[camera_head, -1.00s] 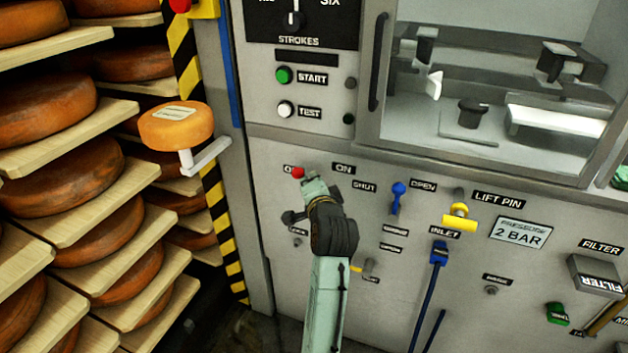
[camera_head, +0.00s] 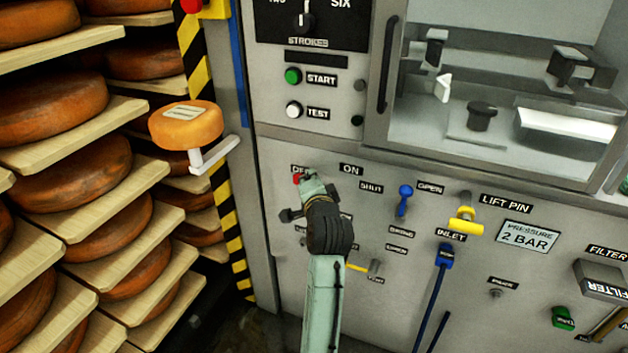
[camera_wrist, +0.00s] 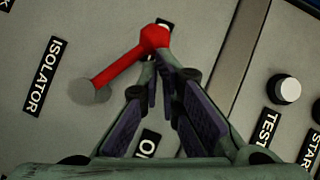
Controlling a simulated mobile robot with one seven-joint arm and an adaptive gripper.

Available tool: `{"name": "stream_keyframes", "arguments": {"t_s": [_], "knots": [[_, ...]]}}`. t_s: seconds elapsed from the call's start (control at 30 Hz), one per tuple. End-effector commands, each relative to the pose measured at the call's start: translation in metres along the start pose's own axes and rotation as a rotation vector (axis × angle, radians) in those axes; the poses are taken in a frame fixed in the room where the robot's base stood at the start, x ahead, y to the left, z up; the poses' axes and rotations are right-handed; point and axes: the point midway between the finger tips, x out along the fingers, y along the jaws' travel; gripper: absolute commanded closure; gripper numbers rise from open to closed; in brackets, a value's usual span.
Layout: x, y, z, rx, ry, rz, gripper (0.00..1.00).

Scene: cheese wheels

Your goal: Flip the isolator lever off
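The isolator lever (camera_wrist: 122,65) is red with a round knob (camera_wrist: 155,38). Its pivot is beside the ISOLATOR label (camera_wrist: 43,76) in the wrist view. In the head view the red knob (camera_head: 297,180) sits just below the OFF label (camera_head: 301,169), left of the ON label (camera_head: 351,169). The lever slants toward the OFF side. My gripper (camera_wrist: 166,66) has its fingers drawn together at the tips, right behind the knob on the ON side, seemingly touching it. The knob is not between the fingers. In the head view my gripper (camera_head: 309,180) covers part of the panel around the lever.
A blue lever (camera_head: 404,199), a yellow lift-pin handle (camera_head: 465,220) and a blue inlet connector (camera_head: 445,255) stand out to the right. START (camera_head: 293,75) and TEST (camera_head: 293,109) buttons are above. A crank with an orange cheese-like wheel (camera_head: 187,125) and cheese shelves are at left.

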Motion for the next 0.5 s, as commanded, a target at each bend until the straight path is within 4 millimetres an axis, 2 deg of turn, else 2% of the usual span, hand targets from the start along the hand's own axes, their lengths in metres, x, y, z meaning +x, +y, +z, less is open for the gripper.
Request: {"name": "stream_keyframes", "arguments": {"t_s": [0.5], "knots": [[0.013, 0.012, 0.018, 0.000, 0.003, 0.012, 1.00]]}}
